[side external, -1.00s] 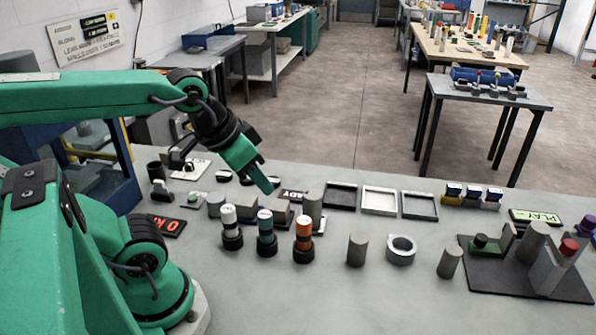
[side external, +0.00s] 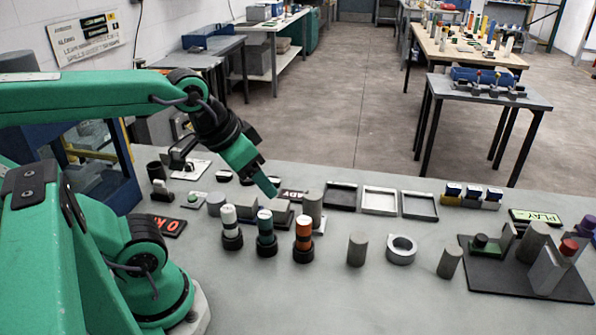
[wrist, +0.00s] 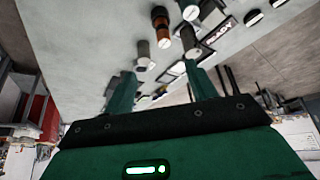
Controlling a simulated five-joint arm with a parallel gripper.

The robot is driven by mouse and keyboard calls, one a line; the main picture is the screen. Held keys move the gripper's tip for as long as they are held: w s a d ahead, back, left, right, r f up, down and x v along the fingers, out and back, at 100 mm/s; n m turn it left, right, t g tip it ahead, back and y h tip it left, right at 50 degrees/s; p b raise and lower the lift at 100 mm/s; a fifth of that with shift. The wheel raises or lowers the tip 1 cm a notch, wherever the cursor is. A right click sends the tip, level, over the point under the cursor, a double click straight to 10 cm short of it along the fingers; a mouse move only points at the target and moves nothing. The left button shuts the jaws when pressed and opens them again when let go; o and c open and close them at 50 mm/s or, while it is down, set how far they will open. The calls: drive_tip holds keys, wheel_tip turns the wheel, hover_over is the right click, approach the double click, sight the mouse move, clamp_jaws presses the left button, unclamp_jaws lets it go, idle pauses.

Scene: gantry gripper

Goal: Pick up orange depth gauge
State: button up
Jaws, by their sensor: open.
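The orange depth gauge (side external: 303,231) stands upright on the bench on a black base, with a black band and a pale top. In the side view it is the rightmost of three similar gauges, beside the green one (side external: 265,228) and the white one (side external: 229,222). In the wrist view the orange gauge (wrist: 162,31) shows near the top, beyond the fingers. My gripper (side external: 268,186) is above the bench, up and left of the orange gauge in the side view, and apart from it. In the wrist view its two fingers (wrist: 160,70) are spread with nothing held.
A grey cylinder (side external: 313,208) stands close behind the orange gauge. Another cylinder (side external: 357,248) and a metal ring (side external: 401,249) are to its right. Shallow trays (side external: 378,201) lie behind. A dark fixture plate (side external: 480,283) is at the right. The front bench is clear.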

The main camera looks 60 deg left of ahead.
drive_tip(key=shift+w, duration=0.15)
drive_tip(key=n+g, duration=0.5)
drive_tip(key=n, duration=0.1)
hover_over(304, 220)
drive_tip(key=f, duration=1.1)
drive_tip(key=shift+s+f, duration=0.1)
drive_tip(key=shift+s, duration=0.2)
drive_tip(key=shift+w+f+n+g, duration=0.3)
drive_tip(key=shift+f+n, duration=0.1)
drive_tip(key=shift+f, duration=0.3)
drive_tip(key=shift+f, duration=1.3)
drive_tip(key=shift+f, duration=2.6)
